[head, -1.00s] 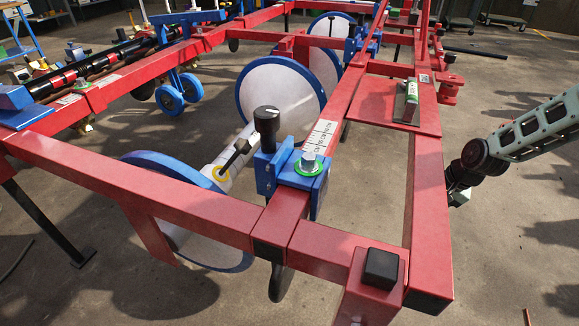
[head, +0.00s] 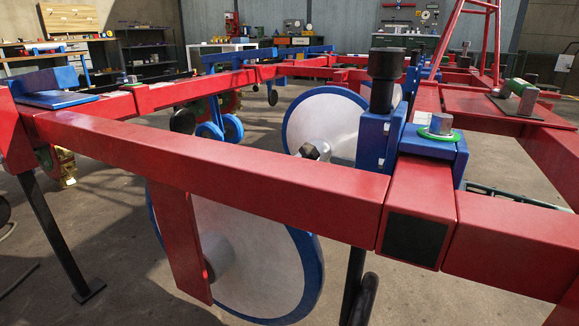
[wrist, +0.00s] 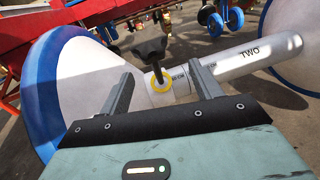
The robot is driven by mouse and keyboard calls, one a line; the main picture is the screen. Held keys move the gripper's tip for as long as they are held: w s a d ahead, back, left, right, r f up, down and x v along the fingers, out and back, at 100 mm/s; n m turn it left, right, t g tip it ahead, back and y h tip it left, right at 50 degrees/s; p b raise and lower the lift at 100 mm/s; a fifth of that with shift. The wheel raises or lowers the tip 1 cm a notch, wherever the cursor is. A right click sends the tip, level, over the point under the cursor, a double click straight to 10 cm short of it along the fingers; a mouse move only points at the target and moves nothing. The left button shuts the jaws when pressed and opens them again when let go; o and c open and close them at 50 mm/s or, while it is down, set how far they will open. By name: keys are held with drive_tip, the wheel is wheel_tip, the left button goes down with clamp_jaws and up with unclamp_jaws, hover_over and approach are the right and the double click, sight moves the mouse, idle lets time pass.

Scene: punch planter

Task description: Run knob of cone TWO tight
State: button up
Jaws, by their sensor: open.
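In the wrist view, a silver cylinder (wrist: 240,58) marked TWO runs out from a white cone-shaped disc with a blue rim (wrist: 45,85). A black winged knob (wrist: 152,50) on a thin stem rises from a yellow ring (wrist: 161,82) on the cylinder, beside a scale. My gripper (wrist: 160,72) is open, with one finger either side of the knob's stem in the picture; I see no contact. In the head view my gripper is not seen. There the blue-rimmed disc (head: 245,250) is partly behind a red beam, and a dark knob top (head: 312,150) shows just above it.
The red frame beam (head: 220,165) crosses in front of the disc. A blue clamp (head: 375,140) carries a tall black knob (head: 386,65) and a bolt with a green ring (head: 440,128). Another blue-rimmed disc (head: 325,120) stands behind. Concrete floor lies below.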

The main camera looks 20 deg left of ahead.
sight(301, 150)
drive_tip(key=shift+s+a+r+m+y+b, duration=0.1)
drive_tip(key=shift+a+r+m+y+b, duration=0.1)
drive_tip(key=shift+a+r, duration=0.25)
drive_tip(key=shift+s+a+r+m+y+b, duration=0.1)
drive_tip(key=shift+a+r+m, duration=0.1)
drive_tip(key=shift+r, duration=0.3)
drive_tip(key=b+x, duration=0.3)
drive_tip(key=x, duration=0.3)
drive_tip(key=shift+w+a+r+b, duration=0.25)
drive_tip(key=shift+a+b, duration=0.2)
drive_tip(key=shift+a, duration=0.15)
drive_tip(key=shift+f, duration=0.1)
drive_tip(key=c, duration=1)
